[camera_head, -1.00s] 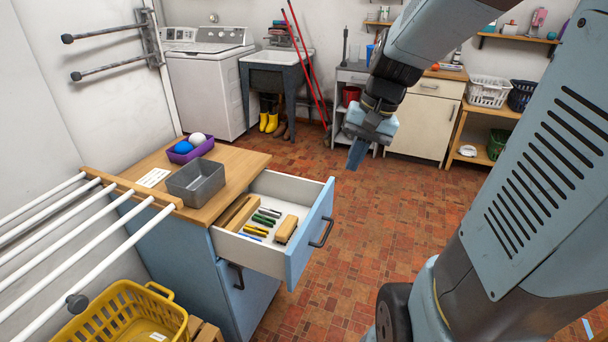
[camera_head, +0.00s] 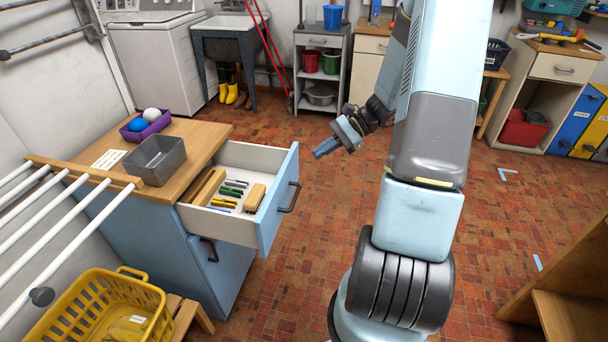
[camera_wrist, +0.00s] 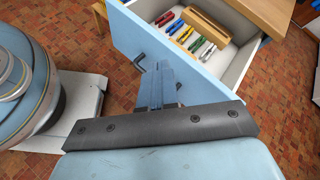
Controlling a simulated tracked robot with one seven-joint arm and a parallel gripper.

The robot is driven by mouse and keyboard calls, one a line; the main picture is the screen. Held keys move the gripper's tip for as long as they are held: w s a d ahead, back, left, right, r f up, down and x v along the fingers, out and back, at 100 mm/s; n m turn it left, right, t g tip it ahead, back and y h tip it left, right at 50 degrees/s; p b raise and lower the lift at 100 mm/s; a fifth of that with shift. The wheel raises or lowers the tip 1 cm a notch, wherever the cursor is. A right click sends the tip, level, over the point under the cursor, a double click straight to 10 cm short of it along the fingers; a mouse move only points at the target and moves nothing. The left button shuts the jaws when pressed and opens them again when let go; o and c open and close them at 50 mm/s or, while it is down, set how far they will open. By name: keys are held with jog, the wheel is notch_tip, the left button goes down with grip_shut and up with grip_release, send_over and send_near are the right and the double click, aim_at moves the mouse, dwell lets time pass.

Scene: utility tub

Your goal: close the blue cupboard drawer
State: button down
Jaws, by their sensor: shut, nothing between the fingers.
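The blue cupboard (camera_head: 190,255) stands at the left with a wooden top. Its drawer (camera_head: 268,222) is pulled out to the right, with a blue front and a dark bar handle (camera_head: 290,196). Inside lie several coloured clips or pegs (camera_head: 228,193), a wooden block (camera_head: 254,197) and a wooden strip (camera_head: 208,187). My gripper (camera_head: 318,154) is shut and empty, right of the drawer front and apart from it in the head view. In the wrist view my gripper (camera_wrist: 160,82) points toward the drawer front (camera_wrist: 185,62) and hides part of the handle.
A grey bin (camera_head: 155,160) and a purple tray (camera_head: 146,124) with two balls sit on the cupboard top. A yellow basket (camera_head: 100,315) stands in front of the cupboard, near a white-railed rack (camera_head: 55,215). The tiled floor right of the drawer is clear.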

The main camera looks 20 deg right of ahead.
aim_at(294, 173)
jog(key=w+d+f+m+t+y, duration=0.1)
jog(key=d+f+m+t, duration=0.45)
jog(key=f, duration=0.25)
jog(key=w+d+f+m+t+y, duration=0.2)
jog(key=d+f+m+t, duration=0.3)
jog(key=f, duration=0.4)
jog(key=shift+m+g, duration=0.35)
jog(key=x, duration=1.4)
jog(key=shift+s+a+f, duration=0.15)
jog(key=shift+a+f, duration=0.05)
jog(key=shift+a, duration=0.25)
